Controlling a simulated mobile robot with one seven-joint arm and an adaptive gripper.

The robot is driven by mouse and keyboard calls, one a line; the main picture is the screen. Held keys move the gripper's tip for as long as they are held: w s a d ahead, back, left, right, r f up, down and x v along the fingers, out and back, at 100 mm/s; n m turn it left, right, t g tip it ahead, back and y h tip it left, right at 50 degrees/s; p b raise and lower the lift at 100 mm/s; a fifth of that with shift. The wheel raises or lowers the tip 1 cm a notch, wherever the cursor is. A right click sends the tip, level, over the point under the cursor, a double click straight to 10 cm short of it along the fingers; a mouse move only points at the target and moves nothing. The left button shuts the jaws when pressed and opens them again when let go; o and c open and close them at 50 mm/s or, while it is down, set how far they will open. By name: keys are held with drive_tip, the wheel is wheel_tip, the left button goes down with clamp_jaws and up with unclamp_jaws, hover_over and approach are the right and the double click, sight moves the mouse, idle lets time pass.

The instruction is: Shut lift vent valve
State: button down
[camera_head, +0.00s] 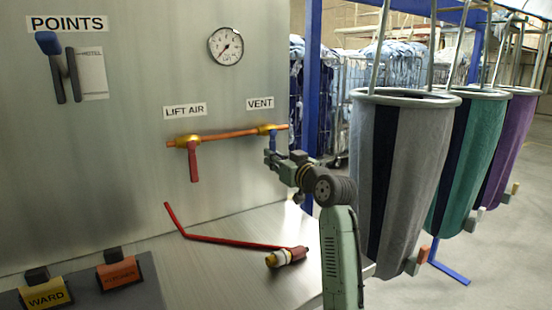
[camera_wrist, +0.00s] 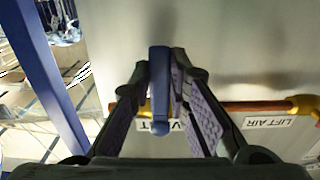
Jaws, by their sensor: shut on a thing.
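The vent valve is a brass body (camera_head: 268,129) at the right end of a copper pipe, under the VENT label (camera_head: 260,103). Its blue lever (camera_head: 273,142) points down, across the pipe. My gripper (camera_head: 274,158) is shut on the lever's lower part. In the wrist view, which shows the panel upside down, the blue lever (camera_wrist: 159,90) stands between my two fingers (camera_wrist: 160,80). The fingers partly hide the valve body and the VENT label there.
The lift air valve's red lever (camera_head: 194,162) hangs down to the left. A bent red rod (camera_head: 230,240) lies on the metal bench (camera_head: 205,275) below. A blue post (camera_head: 313,85) and grey, green and purple sling bags (camera_head: 400,180) stand at right.

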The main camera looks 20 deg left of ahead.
drive_tip(key=c, duration=1.5)
unclamp_jaws()
drive_tip(key=v, duration=1.2)
drive_tip(key=shift+s, duration=0.1)
